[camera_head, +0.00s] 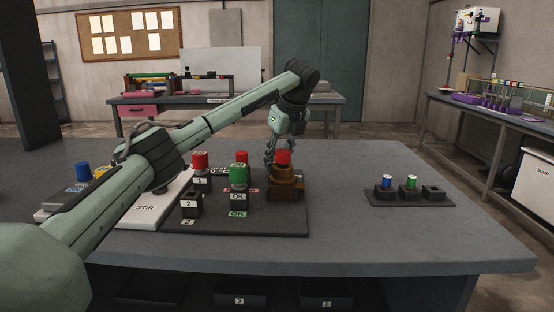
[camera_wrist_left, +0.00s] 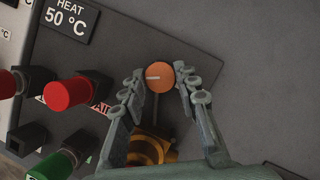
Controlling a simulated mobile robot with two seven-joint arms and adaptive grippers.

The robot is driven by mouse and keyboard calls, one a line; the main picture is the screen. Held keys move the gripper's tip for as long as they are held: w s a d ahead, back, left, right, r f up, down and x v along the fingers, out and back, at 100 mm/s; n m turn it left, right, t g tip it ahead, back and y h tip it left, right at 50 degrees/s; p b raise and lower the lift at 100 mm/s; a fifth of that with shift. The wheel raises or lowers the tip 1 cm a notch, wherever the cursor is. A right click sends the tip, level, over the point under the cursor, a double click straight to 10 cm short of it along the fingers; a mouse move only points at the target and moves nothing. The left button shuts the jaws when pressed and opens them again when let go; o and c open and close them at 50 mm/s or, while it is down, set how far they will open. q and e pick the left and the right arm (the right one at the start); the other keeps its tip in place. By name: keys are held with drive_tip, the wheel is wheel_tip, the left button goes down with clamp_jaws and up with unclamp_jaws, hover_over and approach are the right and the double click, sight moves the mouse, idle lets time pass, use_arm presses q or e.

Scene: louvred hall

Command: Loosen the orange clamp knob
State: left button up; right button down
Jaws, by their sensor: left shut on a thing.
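The orange clamp knob (camera_wrist_left: 160,78) is a round disc with a white mark pointing left in the left wrist view. My left gripper (camera_wrist_left: 164,80) is shut on the knob, one finger on each side of it. The brass-brown clamp (camera_wrist_left: 150,150) shows behind it, partly covered by my fingers. In the head view my left gripper (camera_head: 272,152) reaches down at the back of the clamp (camera_head: 287,185), and a red top (camera_head: 283,157) shows above the clamp. The knob cannot be made out there. My right gripper is in neither view.
A white STIR plate (camera_head: 150,212) lies further left. A black rack (camera_head: 410,196) stands at right; the table between is bare.

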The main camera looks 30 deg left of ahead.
use_arm(q)
drive_tip(key=shift+r+n, duration=0.1)
drive_tip(key=shift+n, duration=0.3)
drive_tip(key=o, duration=1.2)
drive_tip(key=shift+c, duration=0.2)
drive_tip(key=v, duration=1.2)
drive_tip(key=shift+d, duration=0.15)
drive_tip(key=shift+w, duration=0.1)
